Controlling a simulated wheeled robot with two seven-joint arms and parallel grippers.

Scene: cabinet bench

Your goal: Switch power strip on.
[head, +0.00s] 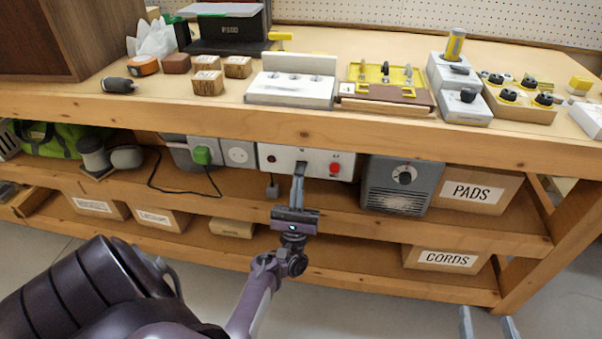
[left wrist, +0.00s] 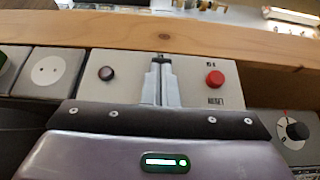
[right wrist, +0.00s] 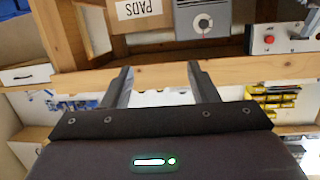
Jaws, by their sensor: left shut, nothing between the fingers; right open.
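The power strip appears to be the white box (head: 318,152) under the bench top, beside grey socket blocks; I cannot tell whether they are joined. It has a dark round part at left and a red reset button (head: 335,168) at right; the left wrist view shows the white box (left wrist: 125,88) too. My left gripper (head: 300,167) is shut and empty, its fingertips at the middle of the box front. They cover that spot, so the switch and its position are hidden, and contact is unclear. My right gripper (head: 488,322) is open and empty, low at right, away from the box.
A green plug (head: 202,155) with a black cord sits in a socket at left. A grey box with a dial (head: 400,185) and a PADS carton (head: 474,190) stand at right. The bench edge (head: 300,125) overhangs the shelf. A CORDS carton (head: 448,259) is below.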

